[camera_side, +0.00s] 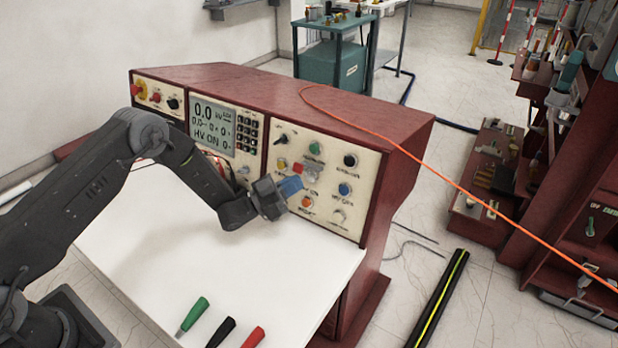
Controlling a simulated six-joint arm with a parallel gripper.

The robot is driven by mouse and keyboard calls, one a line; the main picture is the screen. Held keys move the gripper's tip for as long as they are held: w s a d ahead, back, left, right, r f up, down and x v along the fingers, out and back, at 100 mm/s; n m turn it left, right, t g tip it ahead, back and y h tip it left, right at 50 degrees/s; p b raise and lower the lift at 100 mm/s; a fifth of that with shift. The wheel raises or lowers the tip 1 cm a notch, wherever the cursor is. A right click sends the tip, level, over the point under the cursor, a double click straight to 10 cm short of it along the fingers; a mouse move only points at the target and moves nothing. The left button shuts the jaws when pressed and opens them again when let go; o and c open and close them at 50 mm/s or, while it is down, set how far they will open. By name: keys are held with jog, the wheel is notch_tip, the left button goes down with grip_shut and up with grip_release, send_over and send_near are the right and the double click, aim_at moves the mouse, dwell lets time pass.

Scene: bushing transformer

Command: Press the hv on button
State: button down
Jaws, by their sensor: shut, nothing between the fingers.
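The dark red control desk has a cream right panel (325,180) with several coloured buttons and knobs. A green button (315,148), a red button (297,168), a blue button (345,189), an orange button (307,202) and a white button (338,216) show on it. Their labels are too small to read, so I cannot tell which is hv on. My gripper (306,177) is shut and empty, close in front of the panel between the red and orange buttons. Whether it touches the panel is unclear. A blue block-like part at its end hides some of the panel.
A display (212,127) left of the panel reads 0.0 and HV ON. Green (195,312), black (222,331) and red (254,337) plugs lie on the white desktop (200,260). An orange cable (440,178) runs over the desk to the right. Most of the desktop is clear.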

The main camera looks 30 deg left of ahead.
jog(key=shift+s+r, duration=0.2)
jog(key=shift+s, duration=0.55)
jog(key=shift+s+r, duration=0.15)
jog(key=shift+s, duration=0.55)
